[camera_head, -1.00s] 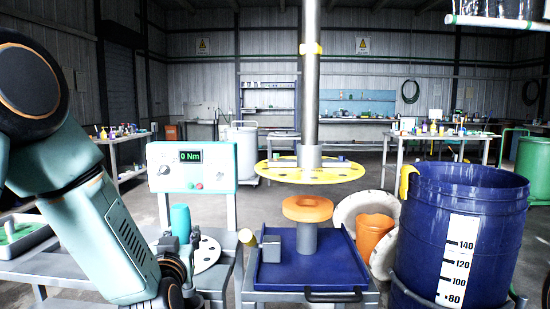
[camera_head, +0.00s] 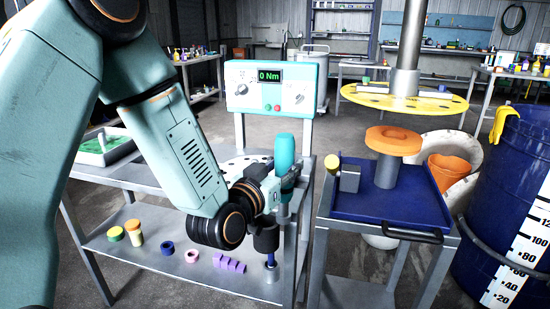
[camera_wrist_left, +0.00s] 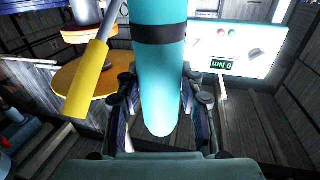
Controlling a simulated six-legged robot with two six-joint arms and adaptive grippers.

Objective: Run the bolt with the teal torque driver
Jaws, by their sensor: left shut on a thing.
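The teal torque driver (camera_head: 284,153) is upright at the right edge of the grey side table. My left gripper (camera_head: 284,188) is shut on it; in the left wrist view the driver (camera_wrist_left: 158,80) stands between the two fingers. A dark cylinder (camera_head: 265,237) and a short blue shaft (camera_head: 271,258) show below the gripper; I cannot tell whether they belong to the driver. The torque panel (camera_head: 270,88) behind reads 0 Nm and also shows in the left wrist view (camera_wrist_left: 226,45). I cannot make out the bolt. My right gripper is out of view.
Right of the driver, a blue tray (camera_head: 385,212) holds a grey post with an orange ring (camera_head: 393,140) and a grey block with a yellow cylinder (camera_head: 332,163). A blue barrel (camera_head: 510,190) stands far right. Small coloured parts (camera_head: 228,263) lie on the lower shelf.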

